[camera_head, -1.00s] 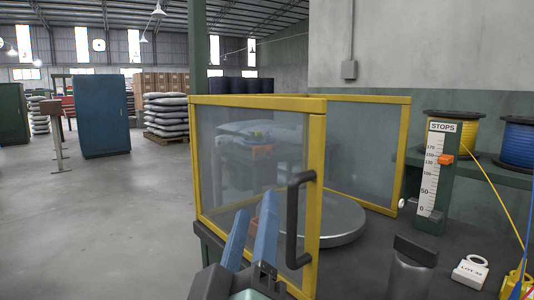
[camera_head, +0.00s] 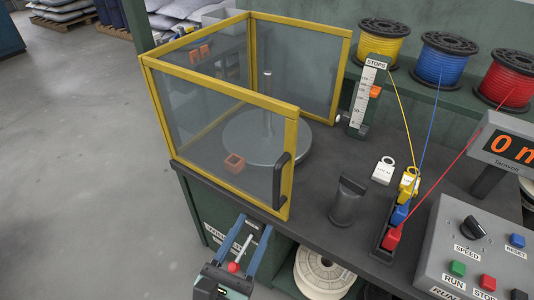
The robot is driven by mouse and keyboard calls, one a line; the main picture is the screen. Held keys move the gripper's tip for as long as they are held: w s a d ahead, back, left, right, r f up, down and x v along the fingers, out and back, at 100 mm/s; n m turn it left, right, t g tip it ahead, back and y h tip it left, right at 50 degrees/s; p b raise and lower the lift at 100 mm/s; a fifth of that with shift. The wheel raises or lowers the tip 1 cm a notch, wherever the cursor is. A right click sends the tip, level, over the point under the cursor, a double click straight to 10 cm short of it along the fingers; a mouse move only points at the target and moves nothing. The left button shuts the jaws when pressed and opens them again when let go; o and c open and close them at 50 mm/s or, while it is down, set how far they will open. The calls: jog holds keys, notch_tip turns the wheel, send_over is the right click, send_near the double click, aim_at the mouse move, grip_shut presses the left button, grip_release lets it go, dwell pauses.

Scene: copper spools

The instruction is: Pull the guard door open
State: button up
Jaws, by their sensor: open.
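The guard door (camera_head: 215,133) is a clear panel in a yellow frame on the near side of the guard. Its black upright handle (camera_head: 279,182) is on the right end of the frame. My gripper (camera_head: 254,224) is below and left of the handle in the picture, apart from it, with its two blue fingers spread and nothing held. Behind the door a round metal turntable (camera_head: 292,140) with an upright post stands on the bench, and a small orange square part (camera_head: 234,163) shows through the panel.
Further right are padlocks (camera_head: 384,170), a control box (camera_head: 470,250) and several wire spools (camera_head: 443,62). A red ball (camera_head: 233,267) on a pale rod shows between my fingers. Floor is clear at left.

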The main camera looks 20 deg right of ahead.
aim_at(275, 186)
jog(key=shift+n, duration=0.6)
jog(key=x, duration=1.2)
jog(key=shift+s+d+r, duration=0.1)
jog(key=shift+d+r, duration=0.1)
jog(key=shift+d, duration=0.1)
grip_shut()
dwell(0.5)
